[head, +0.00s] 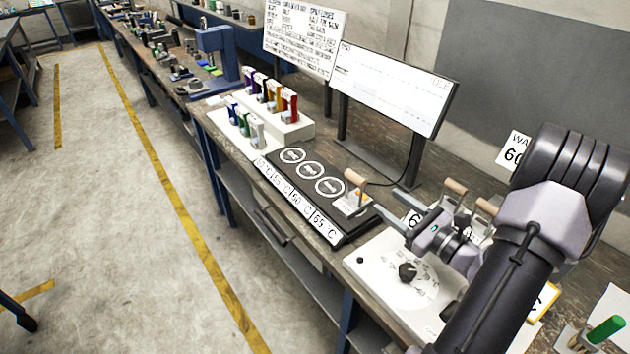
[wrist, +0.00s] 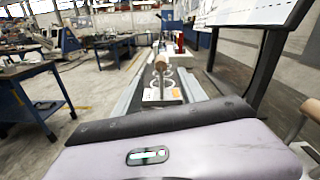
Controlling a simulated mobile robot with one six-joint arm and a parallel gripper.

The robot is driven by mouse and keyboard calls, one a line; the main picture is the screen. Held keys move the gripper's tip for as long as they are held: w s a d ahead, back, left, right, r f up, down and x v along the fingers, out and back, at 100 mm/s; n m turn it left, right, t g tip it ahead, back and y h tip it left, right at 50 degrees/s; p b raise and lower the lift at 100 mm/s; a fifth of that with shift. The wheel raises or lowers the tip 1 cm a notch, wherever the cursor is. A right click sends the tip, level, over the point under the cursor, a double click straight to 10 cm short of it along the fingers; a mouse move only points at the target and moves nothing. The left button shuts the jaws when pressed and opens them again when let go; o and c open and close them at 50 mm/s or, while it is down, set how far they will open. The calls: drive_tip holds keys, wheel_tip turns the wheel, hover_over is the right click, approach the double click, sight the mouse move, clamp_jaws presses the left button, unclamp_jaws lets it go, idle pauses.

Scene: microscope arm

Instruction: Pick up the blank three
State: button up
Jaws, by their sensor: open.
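The black panel (head: 290,185) has three white rings and temperature labels along its front edge. A white stepped rack (head: 290,130) with coloured pieces stands beyond it. A screen (head: 395,85) rises behind the panel. A white box with a black knob (head: 407,271) lies below my gripper.

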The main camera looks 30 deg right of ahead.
sight(347, 173)
drive_tip(key=w+b, duration=0.1)
drive_tip(key=w, duration=0.4)
drive_tip(key=w+a+b, duration=0.1)
drive_tip(key=w, duration=0.4)
drive_tip(key=w+b, duration=0.1)
drive_tip(key=w, duration=0.5)
drive_tip(key=shift+w+a+f, duration=0.1)
drive_tip(key=shift+a+f, duration=0.15)
drive_tip(key=shift+f, duration=0.05)
clamp_jaws()
drive_tip(key=shift+r, duration=0.1)
